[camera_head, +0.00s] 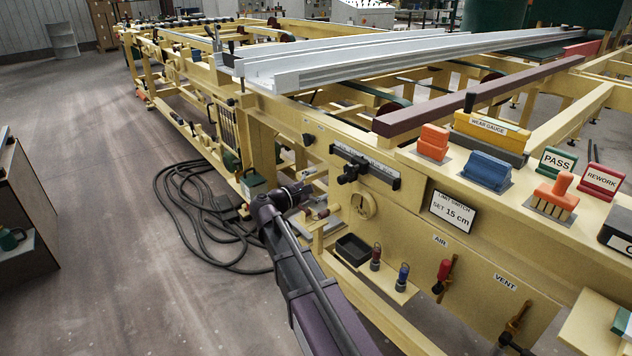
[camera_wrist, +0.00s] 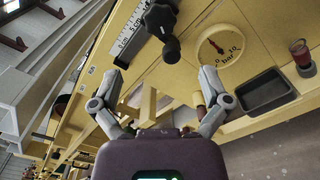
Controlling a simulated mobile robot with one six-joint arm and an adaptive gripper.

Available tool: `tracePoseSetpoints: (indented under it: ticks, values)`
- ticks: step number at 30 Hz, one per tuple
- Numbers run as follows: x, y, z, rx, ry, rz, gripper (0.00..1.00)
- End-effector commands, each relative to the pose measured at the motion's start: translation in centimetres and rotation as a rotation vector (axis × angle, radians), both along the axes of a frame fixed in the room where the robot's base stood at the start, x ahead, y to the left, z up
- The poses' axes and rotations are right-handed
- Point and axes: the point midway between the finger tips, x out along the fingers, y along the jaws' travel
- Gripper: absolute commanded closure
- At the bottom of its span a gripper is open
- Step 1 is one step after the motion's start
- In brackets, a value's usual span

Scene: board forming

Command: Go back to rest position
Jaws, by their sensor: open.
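My gripper (camera_wrist: 164,86) is open in the wrist view, with its two grey fingers spread wide and nothing held between them. Past the fingers I see yellow frame parts of the machine. In the head view my dark arm reaches up from the bottom centre to the machine's near side, and my wrist is beside the yellow frame, left of the dial gauge (camera_head: 362,206). The gripper's fingers are small and hard to make out there. The dial gauge also shows in the wrist view (camera_wrist: 220,46), ahead and to the right of the fingers.
A sliding scale with a black knob (camera_head: 352,171) is on the panel. A black tray (camera_head: 353,249) and red and blue plugs stand on a low shelf. The red AIR valve (camera_head: 443,270) is farther right. Black hoses (camera_head: 205,225) lie on the floor; open floor extends left.

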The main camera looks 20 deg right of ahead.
Motion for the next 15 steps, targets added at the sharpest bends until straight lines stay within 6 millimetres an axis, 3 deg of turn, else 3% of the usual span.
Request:
tracePoseSetpoints:
  ticks: [8, 15]
  values:
    - [-0.3, -0.2, -0.3, 0.02, -0.005, -0.003, 0.04]
    - [-2.5, -1.0, -2.9, 0.183, -0.051, -0.042, 0.04]
